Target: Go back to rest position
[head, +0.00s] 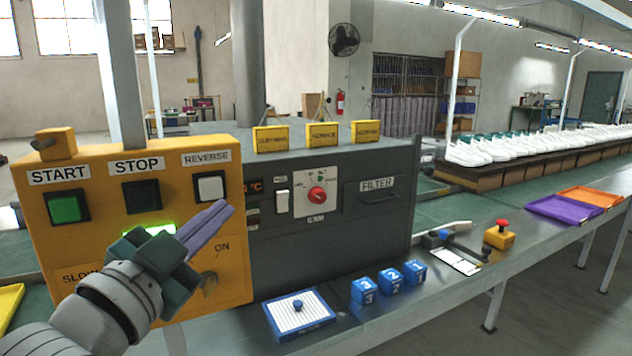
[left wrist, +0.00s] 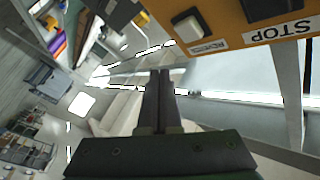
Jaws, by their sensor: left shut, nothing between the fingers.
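My left gripper (head: 208,228) is in front of the yellow control panel (head: 110,235), its fingers pointing up and to the right, just below the white REVERSE switch (head: 210,187). Its fingers are shut with nothing between them. In the left wrist view the shut fingers (left wrist: 159,100) point up the picture, with the panel's underside-up STOP label (left wrist: 275,32) at upper right. The green START button (head: 65,208) and dark STOP button (head: 142,195) show on the panel. A lit green strip is partly hidden behind my gripper. My right gripper is in neither view.
A grey machine (head: 345,235) with a red knob stands beside the panel. On the front ledge are a white-and-blue tray (head: 298,325), blue numbered blocks (head: 390,281) and a yellow box with a red button (head: 499,236). Purple (head: 563,209) and orange trays lie right. White shoes line the conveyor.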

